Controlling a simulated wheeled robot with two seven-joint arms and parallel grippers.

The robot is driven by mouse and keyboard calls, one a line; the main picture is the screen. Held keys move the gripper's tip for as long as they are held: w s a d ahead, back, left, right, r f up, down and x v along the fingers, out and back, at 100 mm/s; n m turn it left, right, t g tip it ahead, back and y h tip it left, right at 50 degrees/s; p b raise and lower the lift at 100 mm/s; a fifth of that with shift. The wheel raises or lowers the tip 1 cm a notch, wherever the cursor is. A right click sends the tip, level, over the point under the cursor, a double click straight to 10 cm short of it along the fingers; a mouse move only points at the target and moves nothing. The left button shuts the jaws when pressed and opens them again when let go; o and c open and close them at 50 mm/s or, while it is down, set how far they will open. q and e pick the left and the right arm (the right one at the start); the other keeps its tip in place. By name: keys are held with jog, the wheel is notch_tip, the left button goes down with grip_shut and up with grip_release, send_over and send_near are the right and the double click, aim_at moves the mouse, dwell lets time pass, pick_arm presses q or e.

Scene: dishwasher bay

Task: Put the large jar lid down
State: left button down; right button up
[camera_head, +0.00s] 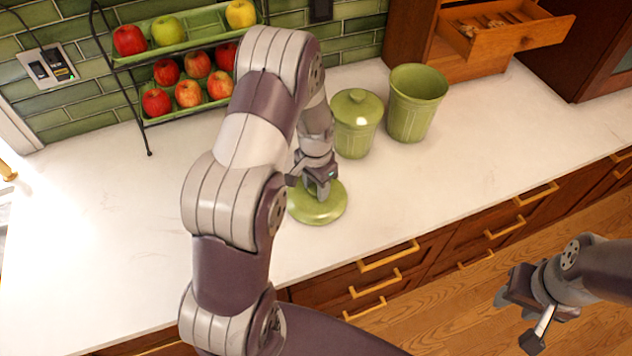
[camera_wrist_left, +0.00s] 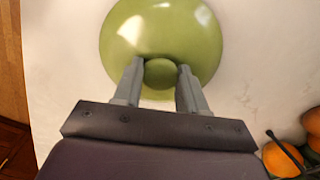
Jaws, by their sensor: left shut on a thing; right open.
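The large jar lid (camera_head: 317,208) is a round green disc with a knob, at the countertop's front part. My left gripper (camera_head: 322,190) is above it, and its fingers are shut on the lid's knob. In the left wrist view the lid (camera_wrist_left: 160,35) lies under my left gripper (camera_wrist_left: 159,80), with the knob between the two fingertips. The lid looks level and at or very near the counter; I cannot tell if it touches. The open large green jar (camera_head: 415,105) stands behind to the right. My right gripper (camera_head: 522,318) is open and empty, over the floor.
A smaller lidded green jar (camera_head: 357,125) stands close behind the lid. A wire rack (camera_head: 140,95) of apples is at the back left. A wooden cabinet (camera_head: 440,50) has an open drawer (camera_head: 515,35). The white counter (camera_head: 520,115) is clear on the right.

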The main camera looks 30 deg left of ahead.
aim_at(316, 189)
pick_arm(q)
jog(key=shift+s+d+r, duration=0.1)
jog(key=shift+s, duration=0.15)
jog(key=shift+d, duration=0.1)
jog(key=c, duration=0.8)
grip_release()
jog(key=shift+o, duration=0.9)
jog(key=shift+w+f, duration=0.1)
jog(key=shift+f, duration=0.1)
pick_arm(e)
jog(key=shift+s+d+f, duration=0.1)
jog(key=shift+s, duration=0.05)
pick_arm(q)
jog(key=shift+r, duration=0.15)
notch_tip(316, 189, up, 12)
jog(key=b, duration=0.2)
jog(key=s+d+n, duration=0.1)
jog(key=s+d, duration=0.3)
jog(key=s, duration=0.3)
jog(key=s+d+n+t, duration=0.1)
jog(key=s+d+n, duration=0.1)
jog(key=s+d, duration=0.2)
jog(key=s, duration=0.2)
jog(key=shift+s+f+n+t, duration=0.3)
jog(key=shift+s+f, duration=0.05)
jog(key=shift+f, duration=0.05)
pick_arm(e)
notch_tip(316, 189, down, 2)
jog(key=shift+f, duration=0.1)
